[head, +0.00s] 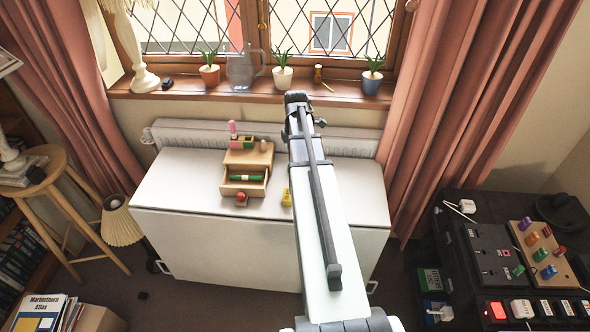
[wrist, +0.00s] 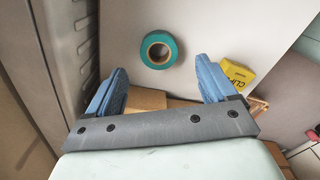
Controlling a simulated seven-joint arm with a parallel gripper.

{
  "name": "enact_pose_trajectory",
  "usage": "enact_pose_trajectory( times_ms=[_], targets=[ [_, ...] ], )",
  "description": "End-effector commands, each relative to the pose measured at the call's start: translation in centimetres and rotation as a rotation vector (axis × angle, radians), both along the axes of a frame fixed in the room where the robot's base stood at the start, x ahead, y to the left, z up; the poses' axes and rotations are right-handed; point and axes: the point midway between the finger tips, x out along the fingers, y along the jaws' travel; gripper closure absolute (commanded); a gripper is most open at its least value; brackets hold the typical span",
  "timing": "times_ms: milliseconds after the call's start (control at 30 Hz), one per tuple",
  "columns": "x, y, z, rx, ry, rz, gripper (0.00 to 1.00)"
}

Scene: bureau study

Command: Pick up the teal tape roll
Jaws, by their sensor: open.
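The teal tape roll (wrist: 159,36) lies flat on the white surface in the wrist view, with its brown core and open hole facing up. My gripper (wrist: 161,68) is open and empty, its two blue fingers spread wide. In the wrist picture the roll appears just beyond the fingertips, between their lines and not touched by them. In the head view I cannot see the roll, and my arm covers part of the white tabletop (head: 180,190). The fingers cannot be made out there either.
A yellow clip box (wrist: 236,75) appears beside the right finger; it also shows in the head view (head: 286,197). A wooden drawer box (head: 248,158) with its drawer open stands left of my arm. A radiator (head: 215,135) and windowsill with potted plants line the back.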

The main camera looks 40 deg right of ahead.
Motion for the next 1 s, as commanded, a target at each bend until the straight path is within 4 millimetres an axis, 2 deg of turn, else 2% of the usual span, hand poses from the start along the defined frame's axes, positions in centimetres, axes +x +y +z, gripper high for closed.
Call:
enact_pose_trajectory(
  times_ms=[367, 733, 1000],
  targets=[
    [0.1, 0.0, -1.6, 0.000, 0.000, 0.000, 0.15],
    [0.2, 0.1, -5.6, 0.000, 0.000, 0.000, 0.15],
    [0.2, 0.1, -5.9, -0.001, -0.001, 0.000, 0.15]
  ],
)
